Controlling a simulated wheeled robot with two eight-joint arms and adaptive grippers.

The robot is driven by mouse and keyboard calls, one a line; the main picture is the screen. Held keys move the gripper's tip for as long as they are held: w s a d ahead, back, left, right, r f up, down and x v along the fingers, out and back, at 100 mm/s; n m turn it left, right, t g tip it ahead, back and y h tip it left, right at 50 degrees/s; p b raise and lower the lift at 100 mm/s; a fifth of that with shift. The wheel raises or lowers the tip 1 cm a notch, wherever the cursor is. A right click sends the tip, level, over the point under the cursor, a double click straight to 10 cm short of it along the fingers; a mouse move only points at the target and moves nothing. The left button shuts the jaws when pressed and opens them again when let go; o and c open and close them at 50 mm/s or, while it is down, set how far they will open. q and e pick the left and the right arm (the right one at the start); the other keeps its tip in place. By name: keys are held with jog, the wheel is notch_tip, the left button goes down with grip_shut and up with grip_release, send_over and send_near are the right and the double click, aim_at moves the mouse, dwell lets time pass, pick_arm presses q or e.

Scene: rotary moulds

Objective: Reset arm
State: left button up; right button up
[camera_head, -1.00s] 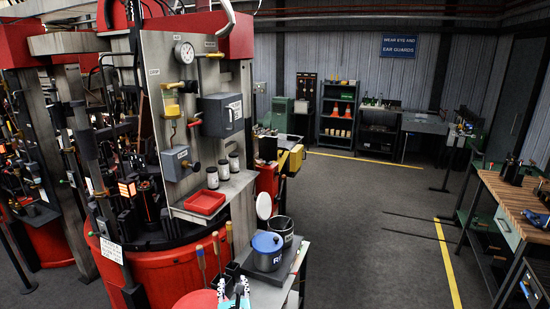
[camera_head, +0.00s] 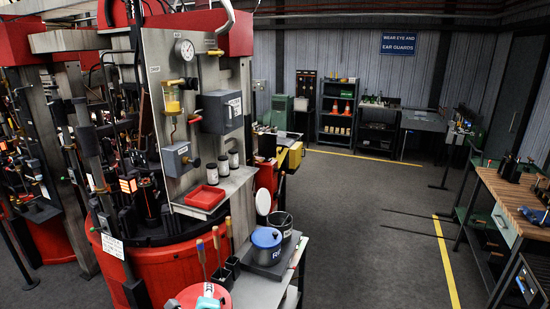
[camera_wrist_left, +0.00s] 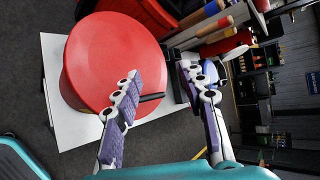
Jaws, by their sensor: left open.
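My left gripper (camera_wrist_left: 159,72) is open and empty in the wrist view, its two purple-padded fingers apart. It is over a red round-topped container (camera_wrist_left: 105,55), which stands on a pale surface. Whether the fingers touch it cannot be told. In the head view, a small white and teal part of my left gripper shows at the bottom edge, in front of the red round top (camera_head: 187,293); its fingertips are not clear there. My right arm and gripper are in neither view.
The cart (camera_head: 262,292) holds a blue-lidded pot (camera_head: 267,250), a dark bucket (camera_head: 280,224) and upright wooden-handled tools (camera_head: 215,240). The red machine (camera_head: 135,265) with a red tray (camera_head: 205,197) stands left. A workbench (camera_head: 515,200) is at right. Open floor (camera_head: 370,210) lies between.

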pick_arm(q)
jog(key=s+d+f+n+g+h, duration=0.15)
jog(key=s+n+g+h, duration=0.25)
jog(key=s+n, duration=1.55)
notch_tip(320, 180, down, 12)
jog(key=w+b, duration=0.1)
jog(key=b, duration=1.1)
jog(key=shift+a+y+b, duration=0.25)
jog(key=shift+y+b, duration=0.05)
